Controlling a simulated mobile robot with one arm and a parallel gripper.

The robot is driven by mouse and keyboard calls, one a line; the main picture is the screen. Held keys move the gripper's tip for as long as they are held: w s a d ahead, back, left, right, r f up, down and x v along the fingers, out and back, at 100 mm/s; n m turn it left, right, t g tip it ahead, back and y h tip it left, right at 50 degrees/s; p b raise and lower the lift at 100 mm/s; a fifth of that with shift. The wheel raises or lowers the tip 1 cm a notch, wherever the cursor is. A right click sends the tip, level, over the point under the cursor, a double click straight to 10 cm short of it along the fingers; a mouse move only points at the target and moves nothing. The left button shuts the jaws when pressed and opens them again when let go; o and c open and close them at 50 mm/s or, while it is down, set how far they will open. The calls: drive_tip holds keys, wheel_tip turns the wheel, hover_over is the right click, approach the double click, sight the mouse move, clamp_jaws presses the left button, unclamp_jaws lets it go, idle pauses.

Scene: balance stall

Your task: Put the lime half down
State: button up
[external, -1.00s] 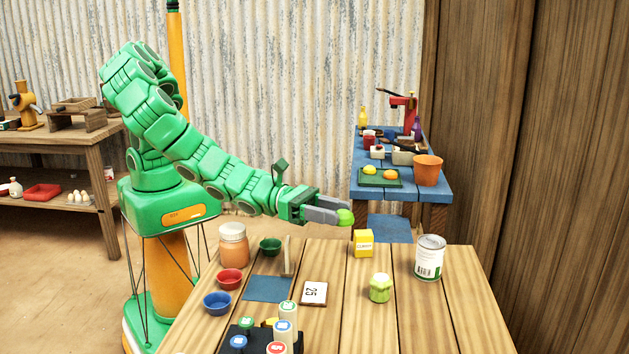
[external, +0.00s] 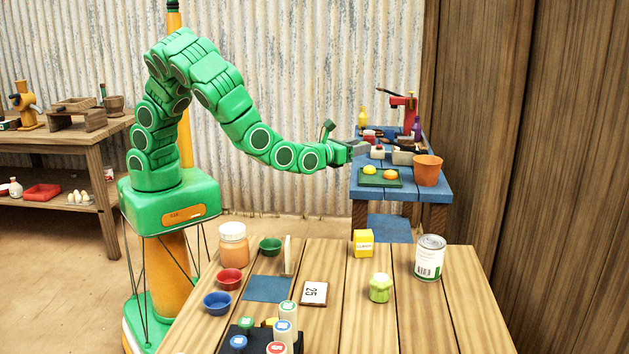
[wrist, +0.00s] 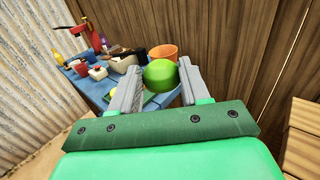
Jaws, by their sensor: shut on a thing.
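The lime half (wrist: 160,74) is green and rounded, and my gripper (wrist: 162,78) is shut on it in the wrist view. It is held up in the air, with the blue table beyond it. In the external view my gripper (external: 362,148) reaches toward the blue table (external: 400,193) at the back, in front of its left part. The lime half cannot be made out there. A green board (external: 381,184) with yellow-orange fruit halves (external: 366,171) lies at the front of the blue table.
An orange pot (external: 428,171) stands at the blue table's right front corner. A red press (external: 409,103), bottles and small containers crowd its back. The near wooden table (external: 400,310) holds a can (external: 430,257), a yellow box (external: 363,242), bowls and a jar.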

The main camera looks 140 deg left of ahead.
drive_tip(key=s+a+f+n+g, duration=0.1)
drive_tip(key=s+n+g, duration=0.1)
drive_tip(key=s, duration=0.4)
drive_tip(key=s+a+f+n+g+h, duration=0.1)
drive_tip(key=s+a+f+n+g, duration=0.1)
drive_tip(key=s+g, duration=0.2)
drive_tip(key=s+a+f+n+g+h, duration=0.1)
drive_tip(key=s+g, duration=0.3)
drive_tip(key=s, duration=0.4)
drive_tip(key=shift+a+f+n, duration=0.25)
drive_tip(key=shift+n, duration=0.65)
hover_over(368, 183)
drive_tip(key=d, duration=0.1)
drive_tip(key=f, duration=0.5)
drive_tip(key=s+f, duration=0.1)
drive_tip(key=f, duration=0.2)
drive_tip(key=shift+d+f, duration=0.1)
drive_tip(key=shift+d, duration=0.1)
drive_tip(key=shift+w+a+f, duration=0.25)
drive_tip(key=shift+a+f, duration=0.1)
drive_tip(key=shift+f, duration=0.15)
drive_tip(key=shift+w+a+f, duration=0.25)
drive_tip(key=shift+a+f, duration=0.05)
drive_tip(key=shift+f, duration=1.4)
drive_tip(key=shift+f, duration=0.25)
